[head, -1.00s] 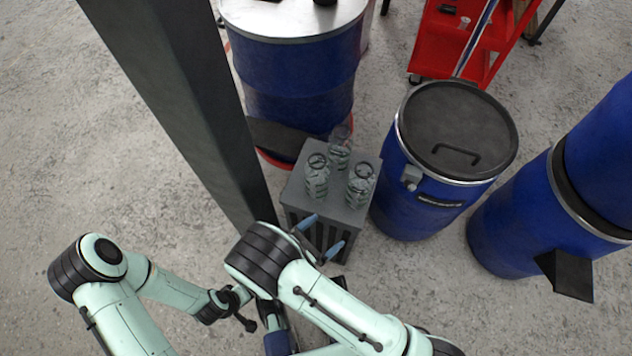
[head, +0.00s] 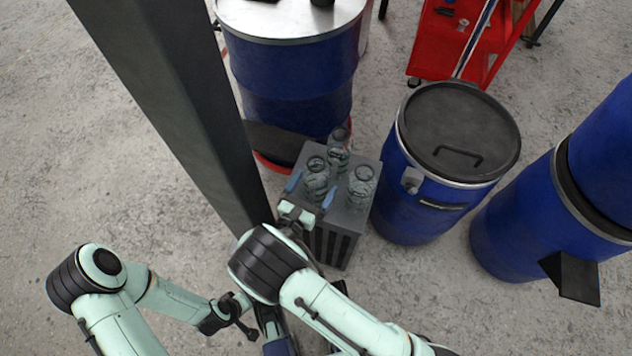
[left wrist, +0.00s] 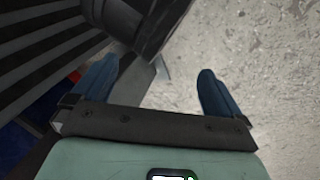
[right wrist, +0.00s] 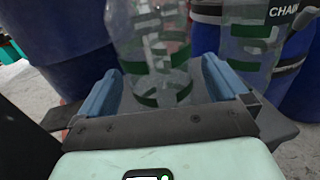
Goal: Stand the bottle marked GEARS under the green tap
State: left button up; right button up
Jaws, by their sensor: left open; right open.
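Three clear bottles with green markings stand upright on a grey slatted crate (head: 352,222): a front-left bottle (head: 316,181), a back bottle (head: 338,153) and a right bottle (head: 361,186). I cannot read GEARS on any. My right gripper (head: 311,191) is open, its fingers on either side of the front-left bottle, low down; this bottle fills the middle of the right wrist view (right wrist: 152,50). A second bottle (right wrist: 247,50) stands right of it. My left gripper (left wrist: 157,85) is open and empty, near slats and bare floor. I see no green tap.
Another blue drum (head: 295,75) is behind, a dark post (head: 165,90) left. A dark CHAIN label (right wrist: 292,12) is partly cut off. Floor at left is clear.

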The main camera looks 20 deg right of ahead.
jog(key=x, duration=0.3)
jog(key=shift+w+d, duration=0.1)
jog(key=c, duration=1.1)
